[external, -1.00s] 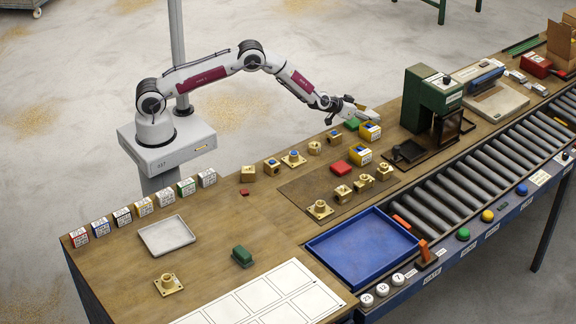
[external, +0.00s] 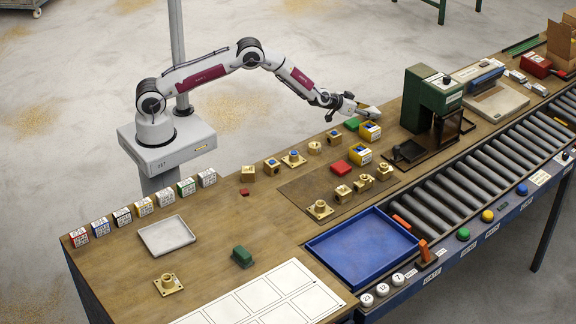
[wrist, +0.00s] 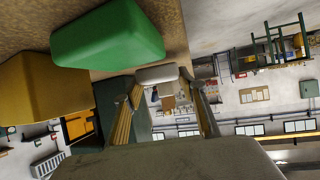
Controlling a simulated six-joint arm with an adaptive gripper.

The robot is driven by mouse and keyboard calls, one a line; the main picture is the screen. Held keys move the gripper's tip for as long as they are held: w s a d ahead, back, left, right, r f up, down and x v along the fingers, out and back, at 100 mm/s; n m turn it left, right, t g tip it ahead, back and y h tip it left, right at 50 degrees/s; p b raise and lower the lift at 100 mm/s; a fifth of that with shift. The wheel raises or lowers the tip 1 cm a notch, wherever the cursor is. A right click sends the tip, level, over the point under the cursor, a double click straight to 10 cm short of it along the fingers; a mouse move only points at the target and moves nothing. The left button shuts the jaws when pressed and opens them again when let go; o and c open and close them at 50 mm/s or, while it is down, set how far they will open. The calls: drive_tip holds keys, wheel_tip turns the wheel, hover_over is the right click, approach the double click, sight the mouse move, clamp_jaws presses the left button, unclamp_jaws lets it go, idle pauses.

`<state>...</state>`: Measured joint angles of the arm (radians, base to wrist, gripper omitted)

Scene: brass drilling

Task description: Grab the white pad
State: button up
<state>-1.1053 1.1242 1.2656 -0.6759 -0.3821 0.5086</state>
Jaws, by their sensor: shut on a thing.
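The white pad (external: 369,112) is at my gripper's fingertips at the far edge of the bench, beside the green block (external: 352,124) and a yellow box (external: 370,131). My gripper (external: 357,107) is shut on it. In the wrist view, the pale pad (wrist: 157,75) shows between the tips of my two fingers (wrist: 163,90). The green block (wrist: 108,36) and yellow box (wrist: 32,88) are close to the left there. I cannot tell from these views whether the pad touches the bench.
A dark green press (external: 428,98) stands just right of my gripper. A blue tray (external: 362,248) and a roller conveyor (external: 470,170) are at the front.

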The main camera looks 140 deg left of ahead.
wheel_tip(320, 180, up, 8)
drive_tip(key=shift+r, duration=0.25)
idle(0.5)
